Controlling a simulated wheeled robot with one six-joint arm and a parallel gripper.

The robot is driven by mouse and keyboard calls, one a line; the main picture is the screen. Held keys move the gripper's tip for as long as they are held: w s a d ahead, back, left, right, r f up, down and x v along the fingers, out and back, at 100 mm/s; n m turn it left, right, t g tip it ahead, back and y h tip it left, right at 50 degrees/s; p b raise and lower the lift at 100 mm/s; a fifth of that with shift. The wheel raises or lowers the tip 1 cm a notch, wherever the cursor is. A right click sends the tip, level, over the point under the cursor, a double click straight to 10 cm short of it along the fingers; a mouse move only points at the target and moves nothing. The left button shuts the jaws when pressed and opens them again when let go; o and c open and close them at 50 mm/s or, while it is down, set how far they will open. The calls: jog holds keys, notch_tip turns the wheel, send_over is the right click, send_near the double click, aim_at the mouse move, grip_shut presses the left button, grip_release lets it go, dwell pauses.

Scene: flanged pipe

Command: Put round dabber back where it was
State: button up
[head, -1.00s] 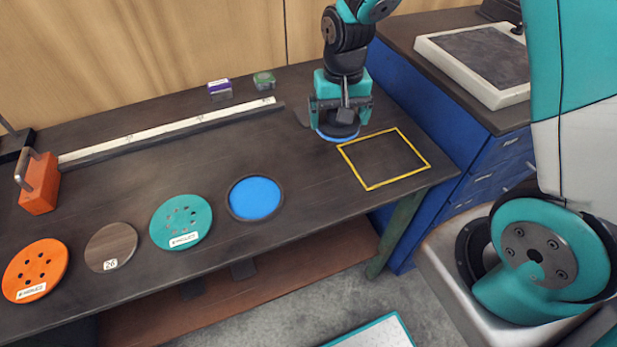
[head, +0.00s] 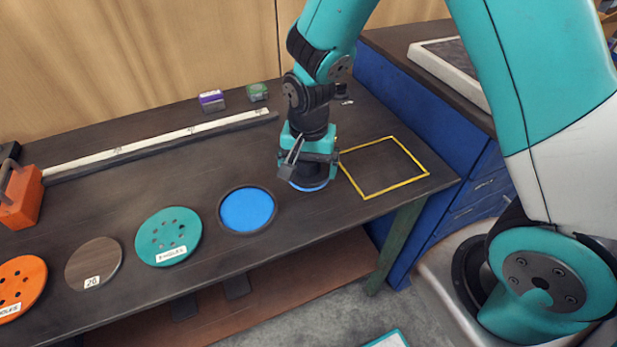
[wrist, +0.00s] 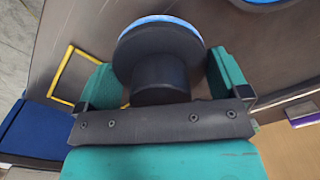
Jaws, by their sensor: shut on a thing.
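The round dabber (wrist: 160,62) is a black disc with a black knob and a blue pad edge. My gripper (wrist: 163,80) is shut on its knob in the wrist view. In the head view my gripper (head: 308,160) points down, with the dabber's blue edge (head: 310,187) low over the table; I cannot tell whether it touches. A yellow rectangular outline (head: 365,195) is just right of the dabber and looks empty. A round blue disc with a dark rim (head: 247,209) lies to the left of the dabber.
A teal disc (head: 167,236), brown disc (head: 94,263) and orange disc (head: 20,287) lie further left. A long ruler (head: 160,142), a purple-topped box (head: 212,101), a green box (head: 258,92) and a small dark object (head: 342,93) are behind. An orange block (head: 22,205) stands left.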

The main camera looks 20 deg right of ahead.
aim_at(308, 180)
jog(key=shift+f, duration=2.2)
jog(key=shift+f, duration=0.2)
jog(key=o, duration=0.5)
notch_tip(308, 180, up, 12)
jog(key=shift+f+b, duration=0.1)
jog(key=shift+b, duration=0.35)
jog(key=r, duration=0.1)
jog(key=s+n, duration=0.1)
jog(key=r, duration=0.1)
jog(key=shift+s+a+r+y, duration=0.25)
jog(key=shift+a+r+y, duration=0.05)
jog(key=shift+a+r, duration=0.05)
jog(key=s+a+r+n+y, duration=0.1)
jog(key=s+r+n, duration=0.2)
jog(key=s+n, duration=0.1)
jog(key=s+a+r+n+y, duration=0.1)
jog(key=s+r+n, duration=0.3)
jog(key=s, duration=0.3)
jog(key=s+a+r+n+y, duration=0.1)
jog(key=s+a+r+n, duration=0.1)
jog(key=s+n, duration=0.3)
jog(key=shift+s+r+y, duration=0.3)
jog(key=shift+s+r, duration=0.3)
jog(key=shift+r, duration=0.15)
